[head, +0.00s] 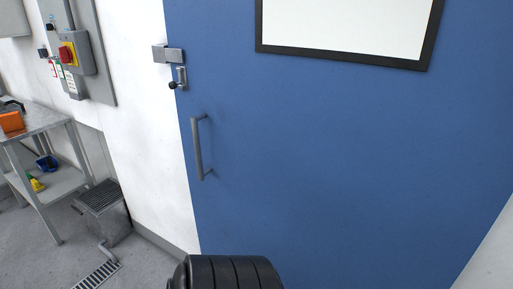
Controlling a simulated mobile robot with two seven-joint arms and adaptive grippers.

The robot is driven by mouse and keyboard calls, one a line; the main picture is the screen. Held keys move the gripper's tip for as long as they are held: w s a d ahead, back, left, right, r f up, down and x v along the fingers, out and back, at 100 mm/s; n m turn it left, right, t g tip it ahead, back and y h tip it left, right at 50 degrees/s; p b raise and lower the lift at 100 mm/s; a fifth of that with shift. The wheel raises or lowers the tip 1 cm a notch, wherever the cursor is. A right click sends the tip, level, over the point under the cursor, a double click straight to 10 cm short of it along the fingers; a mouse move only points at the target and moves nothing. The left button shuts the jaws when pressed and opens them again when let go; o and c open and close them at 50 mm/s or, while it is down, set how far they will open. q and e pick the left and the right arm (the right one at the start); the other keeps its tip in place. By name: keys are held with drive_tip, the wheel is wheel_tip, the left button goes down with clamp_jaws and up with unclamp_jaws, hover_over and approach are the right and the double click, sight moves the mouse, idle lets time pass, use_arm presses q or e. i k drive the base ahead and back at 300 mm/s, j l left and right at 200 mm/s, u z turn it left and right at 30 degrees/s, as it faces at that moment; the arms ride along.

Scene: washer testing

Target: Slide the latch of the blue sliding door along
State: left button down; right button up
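The blue sliding door (330,150) fills the middle and right of the head view. The grey metal latch (175,55) sits at the door's upper left edge, partly over the white wall. Just below it is a small metal fitting with a dark round knob (172,86). I cannot tell for sure whether the latch is engaged. A vertical grey bar handle (197,150) is on the door below the latch. Neither of my grippers is in view.
A metal shelf table (52,183) stands at the left with an orange item (11,122) on top. A red and yellow switch box (75,55) is on the white wall. A grey box (103,212) and floor drain (97,275) are below. The area before the latch looks clear.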

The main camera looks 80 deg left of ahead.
sight(172, 85)
drive_tip(key=u, duration=2)
